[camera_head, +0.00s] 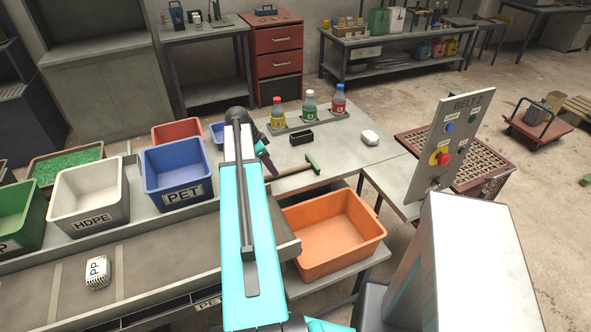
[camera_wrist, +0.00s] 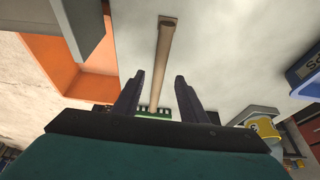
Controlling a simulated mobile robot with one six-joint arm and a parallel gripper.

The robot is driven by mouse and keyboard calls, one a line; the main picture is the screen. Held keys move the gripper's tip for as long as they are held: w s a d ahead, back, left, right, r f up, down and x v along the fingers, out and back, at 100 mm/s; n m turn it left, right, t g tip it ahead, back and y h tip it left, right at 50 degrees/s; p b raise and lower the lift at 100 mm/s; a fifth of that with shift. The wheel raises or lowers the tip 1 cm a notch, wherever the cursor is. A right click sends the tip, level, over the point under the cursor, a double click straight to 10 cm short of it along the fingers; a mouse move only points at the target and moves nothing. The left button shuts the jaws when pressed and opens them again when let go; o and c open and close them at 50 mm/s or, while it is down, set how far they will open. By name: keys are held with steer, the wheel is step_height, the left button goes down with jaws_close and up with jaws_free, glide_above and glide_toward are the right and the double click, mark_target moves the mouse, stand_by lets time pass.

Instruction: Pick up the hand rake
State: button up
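The hand rake (camera_head: 297,171) lies on the grey table, its wooden handle toward the left and its green head (camera_head: 313,162) toward the right. In the wrist view its handle (camera_wrist: 162,60) runs down between my fingers to the green head, which is partly hidden behind my gripper. My gripper (camera_wrist: 159,77) is open and empty, with one finger on each side of the handle's line. In the head view my gripper (camera_head: 269,165) is close to the handle's left end, partly hidden by my arm. I cannot tell its exact height above the handle.
An orange crate (camera_head: 333,262) sits below the table's front edge. A black box (camera_head: 301,138), a rack with three bottles (camera_head: 309,123) and a white rounded object (camera_head: 370,137) stand behind the rake. A blue PET bin (camera_head: 178,185) is left of my arm. The belt control panel (camera_head: 445,140) stands right.

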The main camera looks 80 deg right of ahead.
mark_target(284, 172)
steer(key=shift+p+x, duration=0.8)
steer(key=shift+x, duration=1.2)
steer(key=shift+a, duration=0.1)
jaws_close()
